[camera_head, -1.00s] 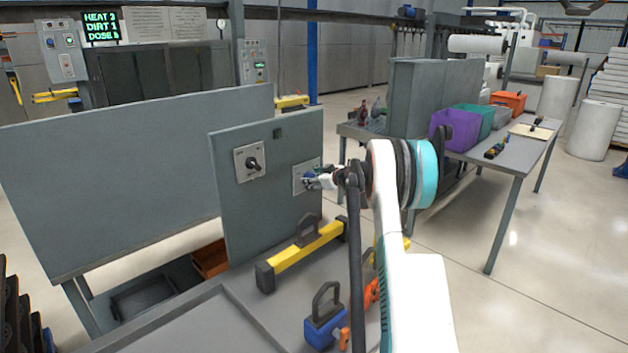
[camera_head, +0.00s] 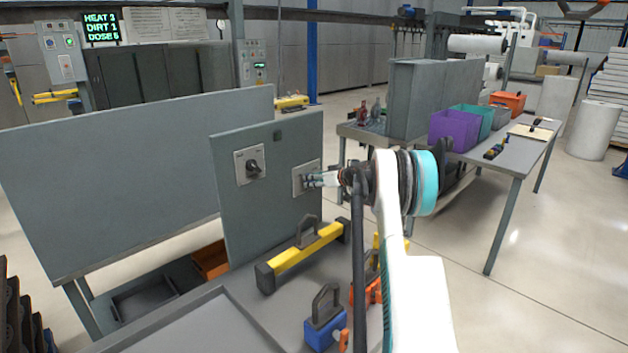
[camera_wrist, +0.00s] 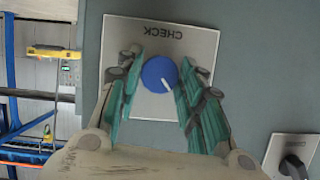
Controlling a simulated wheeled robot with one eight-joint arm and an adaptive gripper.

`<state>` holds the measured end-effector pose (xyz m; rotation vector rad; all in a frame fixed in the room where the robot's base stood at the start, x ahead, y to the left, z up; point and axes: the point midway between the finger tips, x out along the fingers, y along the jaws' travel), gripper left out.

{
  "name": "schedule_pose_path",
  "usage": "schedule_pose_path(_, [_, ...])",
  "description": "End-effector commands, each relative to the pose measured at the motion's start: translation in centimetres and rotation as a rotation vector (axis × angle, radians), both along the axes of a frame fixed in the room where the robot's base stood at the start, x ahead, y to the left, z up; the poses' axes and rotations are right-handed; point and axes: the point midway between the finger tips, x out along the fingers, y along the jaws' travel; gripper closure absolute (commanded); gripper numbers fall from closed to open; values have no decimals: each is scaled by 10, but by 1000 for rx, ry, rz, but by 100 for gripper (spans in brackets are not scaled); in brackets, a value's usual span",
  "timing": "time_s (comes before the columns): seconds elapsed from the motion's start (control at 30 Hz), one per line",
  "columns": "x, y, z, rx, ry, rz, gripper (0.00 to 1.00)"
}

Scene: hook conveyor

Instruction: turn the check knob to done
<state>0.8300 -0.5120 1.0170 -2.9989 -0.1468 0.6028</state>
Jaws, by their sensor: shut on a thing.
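The check knob (camera_wrist: 160,74) is a round blue knob with a white pointer line, on a light plate (camera_wrist: 190,42) lettered CHECK, upside down in the wrist view. The pointer runs toward the lower right there. My gripper (camera_wrist: 161,68) has its green-padded fingers on both sides of the knob and is shut on it. In the head view my gripper (camera_head: 312,180) reaches from the right to the check plate (camera_head: 299,181) on the grey upright panel (camera_head: 225,205). The fingers hide the knob there. No done mark is readable.
A black knob (camera_head: 253,167) on its own plate sits left of the check plate. Below the panel, a yellow bar with a black handle (camera_head: 302,255) and a blue handled block (camera_head: 322,330) stand on the grey table. A purple bin (camera_head: 453,130) stands on the bench at right.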

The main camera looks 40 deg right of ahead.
Motion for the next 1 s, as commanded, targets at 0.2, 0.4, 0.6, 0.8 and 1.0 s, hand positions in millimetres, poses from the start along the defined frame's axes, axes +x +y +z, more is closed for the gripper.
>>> schedule_pose_path(0.2, [0, -3, -1, 206, 16, 0, 89])
schedule_pose_path(0.4, [0, -4, -1, 395, 31, 0, 89])
schedule_pose_path(0.6, [0, -5, -3, 563, 44, 0, 89])
schedule_pose_path(0.8, [0, -5, -3, 696, 55, 0, 89])
schedule_pose_path(1.0, [0, -5, -4, 780, 61, 0, 89])
